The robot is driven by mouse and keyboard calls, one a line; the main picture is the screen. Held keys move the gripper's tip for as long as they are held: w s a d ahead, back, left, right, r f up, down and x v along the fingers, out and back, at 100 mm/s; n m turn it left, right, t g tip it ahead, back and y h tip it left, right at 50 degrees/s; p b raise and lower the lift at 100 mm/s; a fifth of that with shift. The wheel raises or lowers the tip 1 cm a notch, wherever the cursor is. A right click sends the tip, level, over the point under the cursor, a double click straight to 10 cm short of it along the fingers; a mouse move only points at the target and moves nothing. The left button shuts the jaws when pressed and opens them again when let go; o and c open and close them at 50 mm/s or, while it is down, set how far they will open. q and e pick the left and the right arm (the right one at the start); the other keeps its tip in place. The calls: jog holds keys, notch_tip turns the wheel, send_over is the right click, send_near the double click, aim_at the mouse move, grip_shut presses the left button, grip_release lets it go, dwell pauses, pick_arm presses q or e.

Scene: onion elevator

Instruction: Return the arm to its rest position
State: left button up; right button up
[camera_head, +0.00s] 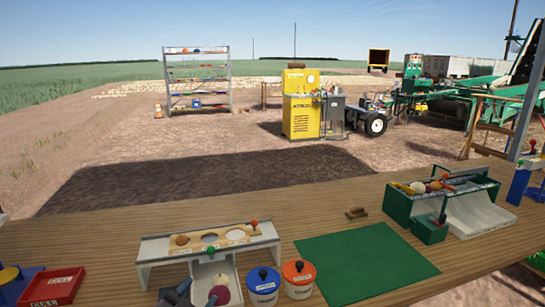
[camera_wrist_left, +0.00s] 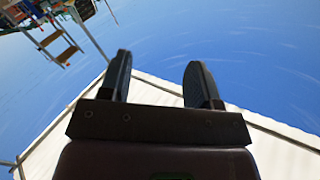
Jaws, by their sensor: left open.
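My left gripper (camera_head: 177,292) shows at the bottom edge of the head view, as dark fingers just left of the white chute under the sorting stand. In the left wrist view the two dark fingers of my left gripper (camera_wrist_left: 162,82) stand apart with nothing between them, against blue sky and a pale panel. The rest of the left arm is cut off by the frame in the head view. My right gripper is in neither view.
The white sorting stand (camera_head: 155,250) holds a brown onion (camera_head: 182,240); a purple onion (camera_head: 220,296) lies in its chute. Blue (camera_head: 263,286) and orange (camera_head: 299,279) lidded pots stand beside it. A red tray (camera_head: 52,287) is left. The green mat (camera_head: 362,262) is bare.

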pick_arm(q)
jog(key=s+a+f+n+g+y, duration=0.2)
jog(key=s+a+f+n+y, duration=0.1)
jog(key=s+f, duration=0.7)
jog(key=s+a+f+n+g+y, duration=0.3)
jog(key=s+a+f+n, duration=0.2)
jog(key=s+a+f, duration=0.3)
jog(key=s+f, duration=0.3)
jog(key=s, duration=0.4)
jog(key=shift+a, duration=0.15)
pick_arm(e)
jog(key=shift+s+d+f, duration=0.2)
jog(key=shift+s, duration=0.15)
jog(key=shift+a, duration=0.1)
